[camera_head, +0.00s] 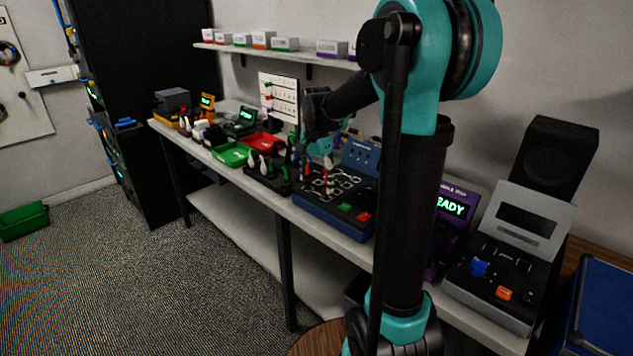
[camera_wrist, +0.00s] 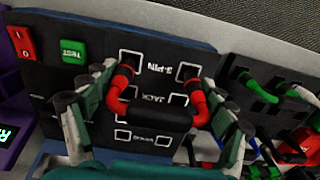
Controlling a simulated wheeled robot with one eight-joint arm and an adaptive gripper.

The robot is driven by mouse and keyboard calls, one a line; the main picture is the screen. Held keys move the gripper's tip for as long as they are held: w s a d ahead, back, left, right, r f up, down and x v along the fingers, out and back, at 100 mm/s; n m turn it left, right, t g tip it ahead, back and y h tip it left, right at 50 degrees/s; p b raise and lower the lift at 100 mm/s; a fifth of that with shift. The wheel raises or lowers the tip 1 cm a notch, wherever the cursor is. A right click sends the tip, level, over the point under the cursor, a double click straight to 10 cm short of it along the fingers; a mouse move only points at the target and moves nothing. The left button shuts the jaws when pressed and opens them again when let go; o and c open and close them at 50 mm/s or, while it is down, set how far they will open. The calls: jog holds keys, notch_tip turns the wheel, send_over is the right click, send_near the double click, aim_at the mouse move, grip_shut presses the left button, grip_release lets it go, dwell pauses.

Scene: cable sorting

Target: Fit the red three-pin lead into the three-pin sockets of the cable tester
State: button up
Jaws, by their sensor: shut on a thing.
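The cable tester (camera_head: 318,210) is a black panel with a blue frame on the bench; its face (camera_wrist: 95,75) fills much of the wrist view. It has white-outlined sockets, including a pair (camera_wrist: 131,56) by the "3-PIN" label. The red lead (camera_wrist: 121,78) has two red bent ends and a black middle. Its ends reach toward the left and right 3-PIN sockets and overlap their outlines; I cannot tell if they are fully seated. My gripper (camera_wrist: 152,118) is shut on the lead, fingers at both sides. In the head view my gripper (camera_head: 322,148) is above the tester.
A green TEST button (camera_wrist: 73,50) and a red switch (camera_wrist: 21,42) are on the tester. A black rack with green and red leads (camera_wrist: 265,85) stands beside it. In the head view, green (camera_head: 231,154) and red (camera_head: 262,143) trays and a purple device (camera_head: 456,200) are nearby.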

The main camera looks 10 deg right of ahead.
aim_at(317, 165)
jog(key=shift+f, duration=0.9)
dwell(1.7)
jog(key=o, duration=1.1)
jog(key=shift+r, duration=4)
